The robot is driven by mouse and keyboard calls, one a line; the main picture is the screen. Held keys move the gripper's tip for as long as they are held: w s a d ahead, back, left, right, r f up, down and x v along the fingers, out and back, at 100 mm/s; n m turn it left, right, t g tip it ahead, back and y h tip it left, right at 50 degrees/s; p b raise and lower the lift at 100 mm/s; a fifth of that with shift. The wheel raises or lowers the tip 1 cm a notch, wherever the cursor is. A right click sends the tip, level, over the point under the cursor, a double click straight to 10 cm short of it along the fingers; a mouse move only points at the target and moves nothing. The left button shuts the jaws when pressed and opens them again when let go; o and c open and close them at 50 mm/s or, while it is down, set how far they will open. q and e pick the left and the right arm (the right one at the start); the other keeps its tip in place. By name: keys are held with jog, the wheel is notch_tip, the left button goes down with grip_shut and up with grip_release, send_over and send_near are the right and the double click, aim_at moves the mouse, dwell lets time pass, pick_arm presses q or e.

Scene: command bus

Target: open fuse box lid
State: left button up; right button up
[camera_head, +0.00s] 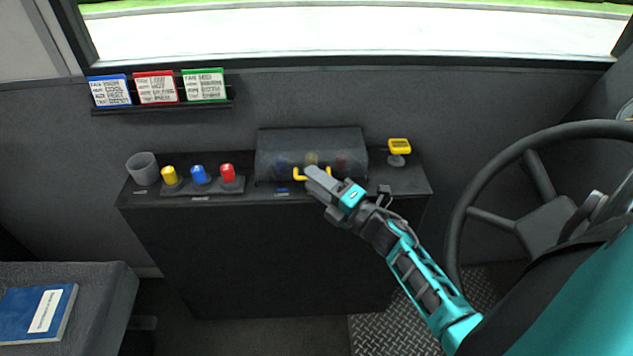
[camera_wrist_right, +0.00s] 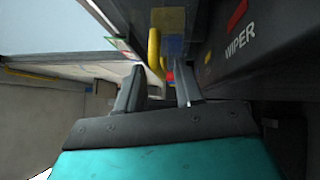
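The fuse box (camera_head: 310,140) sits on the dark console with its smoky, see-through lid down. Dim coloured shapes show through the lid. A yellow handle (camera_head: 298,174) is on the lid's front lower edge; it also shows in the right wrist view (camera_wrist_right: 154,50). My left gripper is not in view.
Left of the box are a grey cup (camera_head: 142,168) and yellow, blue and red knobs (camera_head: 199,175). A yellow-topped device (camera_head: 399,147) stands right of it. The steering wheel (camera_head: 480,215) is close to my right arm.

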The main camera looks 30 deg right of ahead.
jog(key=shift+w, duration=0.15)
jog(key=shift+c, duration=0.5)
grip_shut()
